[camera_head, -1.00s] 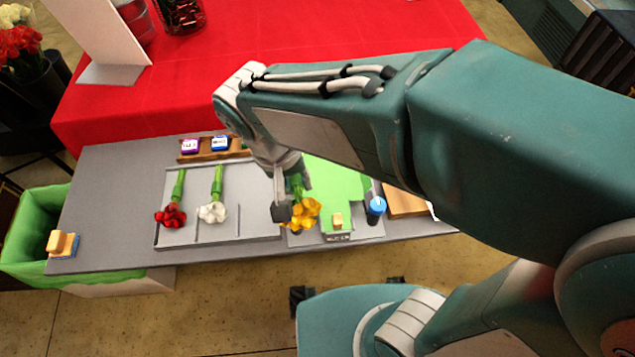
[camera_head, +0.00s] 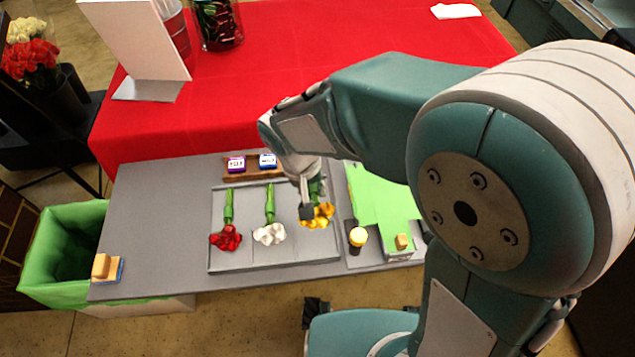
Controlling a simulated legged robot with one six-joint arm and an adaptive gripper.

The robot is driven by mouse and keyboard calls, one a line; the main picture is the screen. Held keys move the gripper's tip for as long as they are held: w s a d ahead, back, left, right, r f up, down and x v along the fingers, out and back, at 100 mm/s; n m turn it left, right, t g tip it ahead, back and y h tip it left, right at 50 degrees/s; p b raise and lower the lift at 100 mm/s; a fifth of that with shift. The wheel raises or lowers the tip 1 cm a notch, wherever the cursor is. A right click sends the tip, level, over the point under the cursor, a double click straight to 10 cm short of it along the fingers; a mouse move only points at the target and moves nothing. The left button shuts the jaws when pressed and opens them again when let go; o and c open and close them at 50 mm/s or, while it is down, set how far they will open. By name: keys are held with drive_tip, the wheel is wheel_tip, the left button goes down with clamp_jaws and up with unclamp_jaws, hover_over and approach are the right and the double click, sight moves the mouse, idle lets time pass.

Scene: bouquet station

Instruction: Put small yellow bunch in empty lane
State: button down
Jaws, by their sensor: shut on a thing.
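The small yellow bunch (camera_head: 318,217) has a yellow head and a green stem, part of it hidden by my gripper. My gripper (camera_head: 307,208) is shut on the bunch, over the right lane of the grey tray (camera_head: 305,263). I cannot tell whether the bunch touches the tray floor. A red bunch (camera_head: 226,238) lies in the left lane and a white bunch (camera_head: 269,234) in the middle lane, both with heads toward the front.
A green-lined bin (camera_head: 45,262) stands left.

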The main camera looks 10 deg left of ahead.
drive_tip(key=shift+a+f, duration=0.65)
drive_tip(key=shift+f, duration=0.65)
drive_tip(key=shift+d+f, duration=0.65)
drive_tip(key=shift+f, duration=0.65)
drive_tip(key=shift+a+f, duration=0.15)
drive_tip(key=shift+a, duration=0.3)
drive_tip(key=shift+d, duration=0.35)
drive_tip(key=shift+a, duration=0.35)
drive_tip(key=shift+d+f, duration=0.2)
drive_tip(key=shift+d, duration=0.1)
